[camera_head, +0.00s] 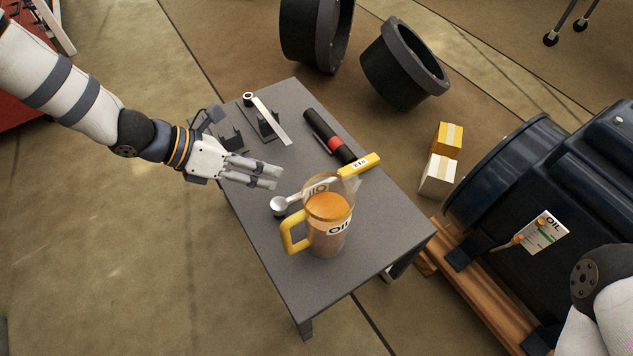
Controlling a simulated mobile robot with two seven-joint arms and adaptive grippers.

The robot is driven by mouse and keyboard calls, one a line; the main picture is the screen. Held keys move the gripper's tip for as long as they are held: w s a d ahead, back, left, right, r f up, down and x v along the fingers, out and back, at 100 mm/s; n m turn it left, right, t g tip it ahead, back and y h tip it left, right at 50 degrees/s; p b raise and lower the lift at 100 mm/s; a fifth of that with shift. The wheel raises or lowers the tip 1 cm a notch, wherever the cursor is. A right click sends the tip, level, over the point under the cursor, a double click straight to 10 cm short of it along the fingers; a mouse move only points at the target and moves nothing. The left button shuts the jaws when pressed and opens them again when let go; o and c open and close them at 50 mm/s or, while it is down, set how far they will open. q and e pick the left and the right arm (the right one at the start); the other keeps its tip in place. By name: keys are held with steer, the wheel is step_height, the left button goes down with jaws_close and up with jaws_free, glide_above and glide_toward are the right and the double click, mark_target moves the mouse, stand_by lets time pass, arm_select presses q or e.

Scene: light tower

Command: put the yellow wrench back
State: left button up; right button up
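The yellow wrench (361,165) lies across the grey table (375,250); its labelled yellow handle points right. Its silver head end is on the left, and the jug partly hides the shaft. My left gripper (279,178) is above the table, left of the jug and just above the wrench's silver end in the picture. Its two fingers are a little apart with nothing visible between them. A dark holder (232,138) stands at the table's left edge and looks empty. Beside it another holder carries a silver wrench (268,120). My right gripper is out of view.
A clear oil jug (329,232) with a yellow handle stands in front of the wrench. A black and red flashlight (329,137) lies behind it. A large dark machine (500,180) and small boxes (447,140) are to the right. The table's front is clear.

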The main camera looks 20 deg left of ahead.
arm_select(q)
steer(key=b+x, duration=0.1)
steer(key=x, duration=0.2)
steer(key=b+x, duration=0.1)
steer(key=x, duration=0.3)
steer(key=s+b+x, duration=0.1)
steer(key=x, duration=0.2)
steer(key=shift+w+d+f+b, duration=0.15)
steer(key=shift+d+f+b, duration=0.25)
steer(key=shift+f, duration=0.15)
steer(key=shift+w+d+f, duration=0.2)
steer(key=shift+w, duration=0.05)
steer(key=shift+c, duration=0.4)
steer(key=shift+w+r, duration=0.1)
jaws_close()
